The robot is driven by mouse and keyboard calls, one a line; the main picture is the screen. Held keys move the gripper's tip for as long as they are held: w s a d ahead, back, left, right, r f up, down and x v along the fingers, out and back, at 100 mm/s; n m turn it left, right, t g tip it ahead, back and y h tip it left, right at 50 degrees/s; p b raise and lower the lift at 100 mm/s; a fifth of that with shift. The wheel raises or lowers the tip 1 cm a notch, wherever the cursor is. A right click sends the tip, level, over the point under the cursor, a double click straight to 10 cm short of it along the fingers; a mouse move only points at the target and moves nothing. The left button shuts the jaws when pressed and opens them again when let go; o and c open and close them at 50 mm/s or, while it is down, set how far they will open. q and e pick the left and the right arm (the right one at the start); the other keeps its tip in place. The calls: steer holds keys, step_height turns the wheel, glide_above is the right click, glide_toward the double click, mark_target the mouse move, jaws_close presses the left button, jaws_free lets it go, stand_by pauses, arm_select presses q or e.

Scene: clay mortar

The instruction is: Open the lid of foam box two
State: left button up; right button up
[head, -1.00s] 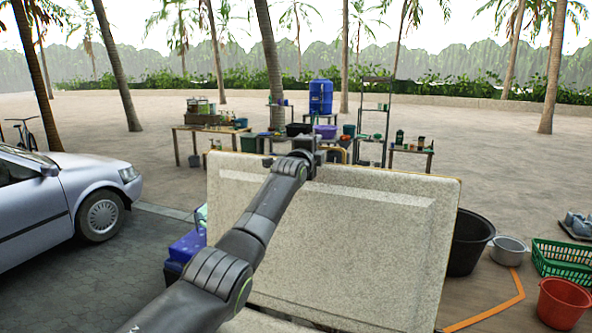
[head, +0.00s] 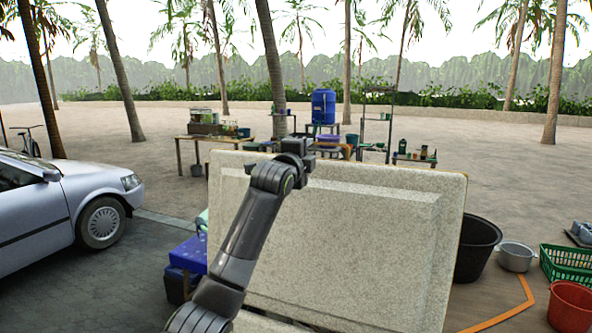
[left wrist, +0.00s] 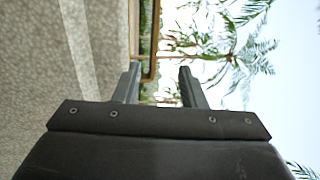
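The foam box lid (head: 370,245) is a big pale speckled panel standing steeply raised in the middle of the head view, its recessed inner face towards me. A strip of the pale box rim (head: 262,322) shows below it. My left gripper (head: 298,150) is at the lid's top edge, left of its middle; its fingertips are hard to make out there. In the left wrist view the two fingers (left wrist: 159,70) are apart with nothing clearly between them, and the lid's face (left wrist: 60,70) lies on their left. My right gripper is out of view.
A silver car (head: 65,200) stands at left. A blue box (head: 188,255) is left of the lid. A black tub (head: 476,247), metal pot (head: 515,257), green basket (head: 567,264) and red bucket (head: 570,306) stand at right. Laden tables (head: 207,138) are behind.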

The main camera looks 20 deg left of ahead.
arm_select(q)
steer(key=s+b, duration=0.2)
steer(key=s, duration=0.5)
steer(key=shift+a+f+b, duration=0.25)
steer(key=shift+b, duration=0.15)
steer(key=shift+f, duration=0.1)
